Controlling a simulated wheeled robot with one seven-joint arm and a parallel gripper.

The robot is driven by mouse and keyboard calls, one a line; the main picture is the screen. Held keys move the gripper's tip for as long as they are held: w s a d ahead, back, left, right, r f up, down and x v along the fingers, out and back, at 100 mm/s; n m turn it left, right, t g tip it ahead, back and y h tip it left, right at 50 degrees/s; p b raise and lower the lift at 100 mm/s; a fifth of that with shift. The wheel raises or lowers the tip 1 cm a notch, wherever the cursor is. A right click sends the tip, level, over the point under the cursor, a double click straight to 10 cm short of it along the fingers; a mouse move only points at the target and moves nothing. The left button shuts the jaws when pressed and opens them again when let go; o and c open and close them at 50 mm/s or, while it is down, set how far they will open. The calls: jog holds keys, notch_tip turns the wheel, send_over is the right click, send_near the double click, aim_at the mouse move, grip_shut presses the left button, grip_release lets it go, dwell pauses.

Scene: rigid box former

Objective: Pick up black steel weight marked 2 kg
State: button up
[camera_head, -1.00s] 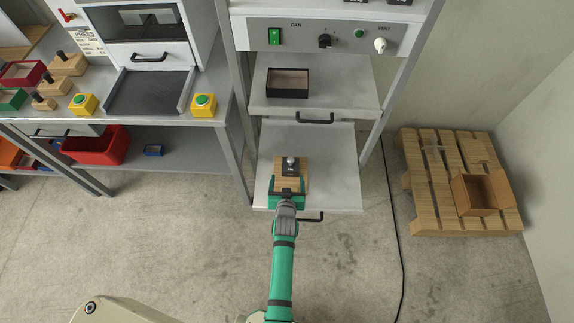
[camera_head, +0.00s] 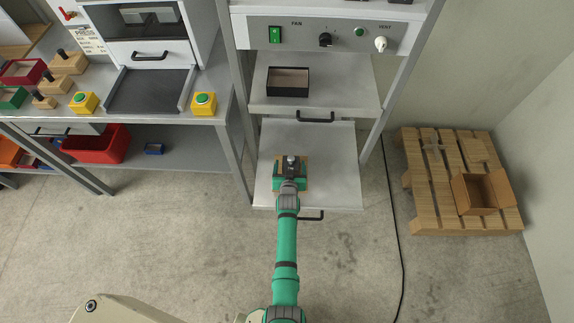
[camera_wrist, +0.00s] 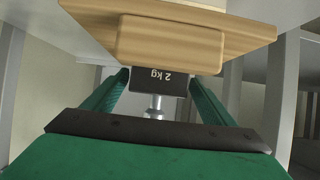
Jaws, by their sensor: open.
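The black steel weight (camera_wrist: 160,79) shows upside down in the wrist view, with "2 kg" on its face and a silver knob below it in the picture. In the head view the weight (camera_head: 291,165) sits at a wooden block (camera_wrist: 175,45) on the lower pulled-out grey shelf. My gripper (camera_head: 290,178) is green and reaches over the shelf from the front. Its two fingers (camera_wrist: 158,88) are spread, one on each side of the weight. I cannot tell whether they touch it. Most of the block is hidden in the head view.
The lower shelf (camera_head: 335,165) is otherwise bare. A black open box (camera_head: 288,82) stands on the shelf above. A workbench with yellow button boxes (camera_head: 204,104) is at the left. A pallet (camera_head: 425,190) with an open carton (camera_head: 480,192) lies at the right.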

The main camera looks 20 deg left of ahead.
jog(key=shift+w+f, duration=0.1)
jog(key=shift+w, duration=0.15)
jog(key=shift+d, duration=0.1)
jog(key=shift+c, duration=0.7)
grip_shut()
jog(key=shift+w+r, duration=0.15)
jog(key=shift+r, duration=0.15)
